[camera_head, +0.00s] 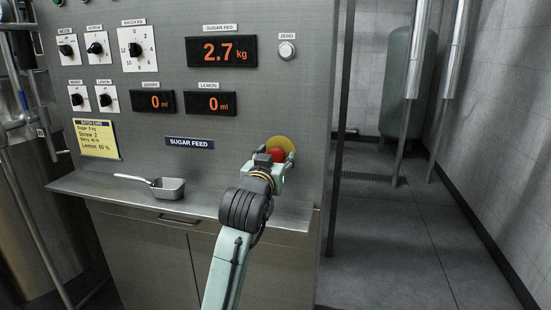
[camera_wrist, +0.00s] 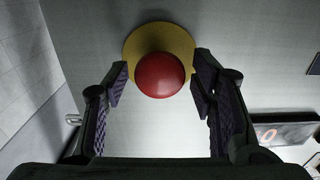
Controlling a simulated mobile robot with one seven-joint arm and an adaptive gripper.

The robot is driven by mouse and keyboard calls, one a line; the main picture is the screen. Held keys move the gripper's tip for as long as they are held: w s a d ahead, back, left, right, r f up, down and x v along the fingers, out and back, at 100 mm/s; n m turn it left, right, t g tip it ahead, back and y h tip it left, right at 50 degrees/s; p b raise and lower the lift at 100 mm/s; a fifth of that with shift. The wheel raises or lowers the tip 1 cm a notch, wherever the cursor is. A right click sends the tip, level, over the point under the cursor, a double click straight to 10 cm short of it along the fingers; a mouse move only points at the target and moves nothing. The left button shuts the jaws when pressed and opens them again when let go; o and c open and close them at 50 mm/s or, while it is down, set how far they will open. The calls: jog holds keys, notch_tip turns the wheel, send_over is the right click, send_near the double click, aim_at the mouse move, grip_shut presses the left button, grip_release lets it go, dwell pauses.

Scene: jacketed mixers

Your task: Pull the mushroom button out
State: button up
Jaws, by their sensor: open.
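The red mushroom button (camera_head: 277,155) sits on a round yellow plate (camera_head: 286,143) on the grey panel, near its right edge. In the wrist view the red button (camera_wrist: 160,75) shows as a dome in front of the yellow plate (camera_wrist: 160,32). My gripper (camera_wrist: 160,85) is open, with one finger pad on each side of the button and a visible gap to both. In the head view my gripper (camera_head: 276,163) is at the button and partly hides it. Whether the button is pressed in or out is hard to tell.
The panel's ledge (camera_head: 240,208) runs below the button and holds a metal scoop (camera_head: 165,186). A display (camera_head: 221,50) reads 2.7 kg, with knobs to its left and a zero button (camera_head: 287,50) to its right. Open floor (camera_head: 390,240) lies to the right.

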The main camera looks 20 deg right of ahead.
jog(key=v, duration=0.8)
dwell(0.4)
